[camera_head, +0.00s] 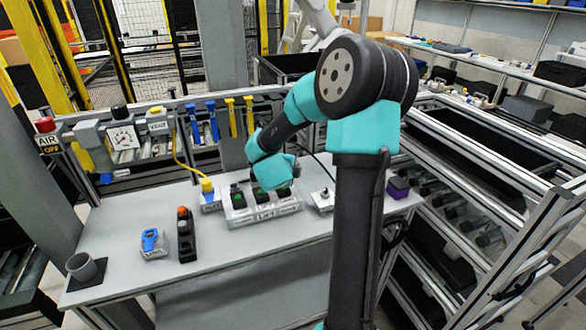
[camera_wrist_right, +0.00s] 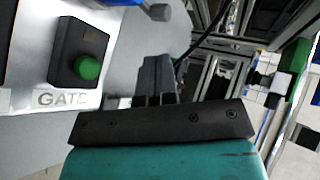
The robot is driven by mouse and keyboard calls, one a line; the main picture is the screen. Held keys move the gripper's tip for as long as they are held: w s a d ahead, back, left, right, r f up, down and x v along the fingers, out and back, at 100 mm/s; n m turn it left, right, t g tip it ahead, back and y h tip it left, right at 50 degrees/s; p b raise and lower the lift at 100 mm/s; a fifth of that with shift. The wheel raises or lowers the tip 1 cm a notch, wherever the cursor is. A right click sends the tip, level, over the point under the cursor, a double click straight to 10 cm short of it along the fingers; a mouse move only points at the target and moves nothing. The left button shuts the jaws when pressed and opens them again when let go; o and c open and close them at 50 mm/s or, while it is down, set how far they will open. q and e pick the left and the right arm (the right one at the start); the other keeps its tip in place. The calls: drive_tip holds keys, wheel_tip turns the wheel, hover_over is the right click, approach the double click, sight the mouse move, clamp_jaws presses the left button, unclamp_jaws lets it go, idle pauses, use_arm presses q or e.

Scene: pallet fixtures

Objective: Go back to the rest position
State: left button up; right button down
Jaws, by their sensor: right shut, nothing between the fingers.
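My right arm's teal wrist (camera_head: 272,170) hangs over the back of the grey workbench, just above a pale fixture (camera_head: 262,212) with several dark button boxes. The fingers are hidden in the head view. In the right wrist view my right gripper (camera_wrist_right: 157,66) is shut and empty, its fingers together. A black box with a green button (camera_wrist_right: 88,68), labelled GATE, is left of the fingertips and appears apart from them. My left gripper is not in view.
On the workbench (camera_head: 225,265) stand a blue-topped device (camera_head: 152,241), a black holder with an orange top (camera_head: 185,235), a grey cup (camera_head: 81,266), a toggle box (camera_head: 322,201) and a purple block (camera_head: 399,187). A yellow cable (camera_head: 182,162) runs behind. The bench front is clear.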

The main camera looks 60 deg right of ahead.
drive_tip(key=shift+s+a+r, duration=0.15)
drive_tip(key=shift+a+r, duration=0.1)
drive_tip(key=shift+a, duration=0.25)
